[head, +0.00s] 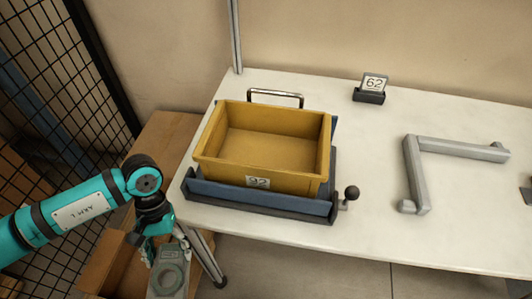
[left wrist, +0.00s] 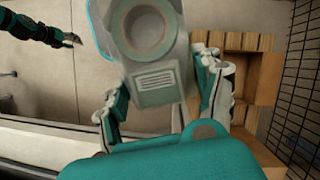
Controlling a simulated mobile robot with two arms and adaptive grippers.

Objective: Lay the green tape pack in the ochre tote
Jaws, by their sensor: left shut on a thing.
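The ochre tote (head: 212,160) stands empty on the white table in the head view, with a "92" label on its front. My left gripper (head: 158,252) is shut on the green tape pack (head: 167,279), left of and below the tote, off the table's front edge. In the left wrist view the pack, a pale grey-green card with a round reel (left wrist: 158,86), sits between the two fingers of my left gripper (left wrist: 160,92). The far end of the pack is cut off by the picture's top. My right gripper (left wrist: 68,40) shows small and dark at the upper left there.
The tote sits in a blue-grey holder (head: 260,197) with a black-knobbed lever (head: 350,193) at its right. A metal handle bar (head: 417,175) and a "62" sign (head: 373,87) stand to the right. Cardboard boxes (head: 165,135) and a mesh fence (head: 60,90) are at the left.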

